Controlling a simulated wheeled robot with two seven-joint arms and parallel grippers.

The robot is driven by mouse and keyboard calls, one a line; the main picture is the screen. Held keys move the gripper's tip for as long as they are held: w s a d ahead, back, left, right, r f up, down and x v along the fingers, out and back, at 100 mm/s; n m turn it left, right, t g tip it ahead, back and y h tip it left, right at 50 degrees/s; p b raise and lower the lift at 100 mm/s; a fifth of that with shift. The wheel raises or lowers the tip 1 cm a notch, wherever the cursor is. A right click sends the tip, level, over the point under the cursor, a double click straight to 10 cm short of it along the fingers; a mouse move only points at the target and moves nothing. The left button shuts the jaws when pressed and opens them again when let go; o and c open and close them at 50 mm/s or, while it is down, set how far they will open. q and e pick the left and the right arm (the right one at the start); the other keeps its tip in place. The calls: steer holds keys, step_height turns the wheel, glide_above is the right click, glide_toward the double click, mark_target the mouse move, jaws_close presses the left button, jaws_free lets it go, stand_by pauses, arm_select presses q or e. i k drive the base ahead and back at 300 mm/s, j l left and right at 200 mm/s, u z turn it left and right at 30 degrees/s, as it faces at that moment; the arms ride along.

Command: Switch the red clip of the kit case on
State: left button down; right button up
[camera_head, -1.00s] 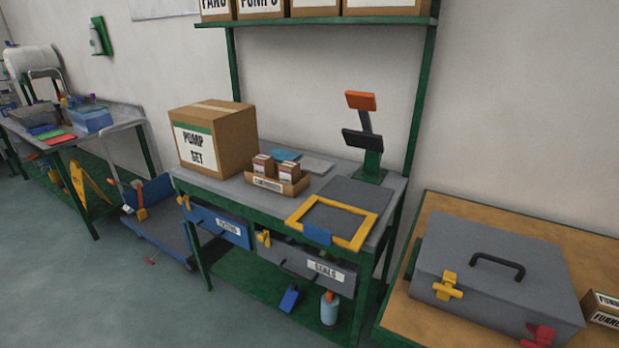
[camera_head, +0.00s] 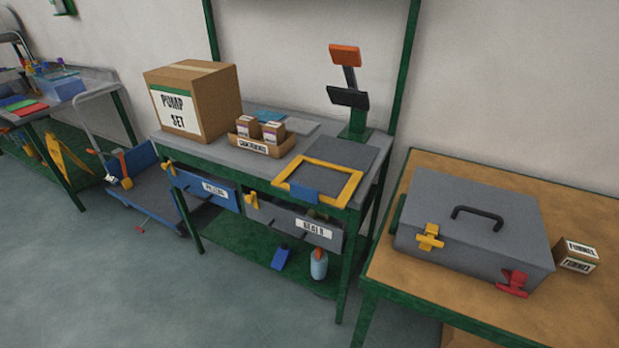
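The grey kit case (camera_head: 470,222) lies closed on the tan-topped table at the right, with a black handle (camera_head: 481,217) on its lid. The red clip (camera_head: 513,283) is on the case's front side near its right corner. A yellow clip (camera_head: 429,237) is on the same side, further left. The red clip is too small here to tell its exact setting. Neither of my grippers shows in the head view.
The tan-topped table (camera_head: 580,305) has bare room in front of the case. A small labelled box (camera_head: 576,256) stands right of the case. A green-framed bench (camera_head: 225,153) with a cardboard box (camera_head: 193,100), scale and drawers stands to the left. Open floor (camera_head: 110,290) lies in front.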

mark_target(516, 279)
steer(key=z, duration=1.7)
steer(key=i+l+z, duration=0.2)
steer(key=l, duration=0.3)
steer(key=l+z, duration=0.2)
steer(key=l, duration=0.25)
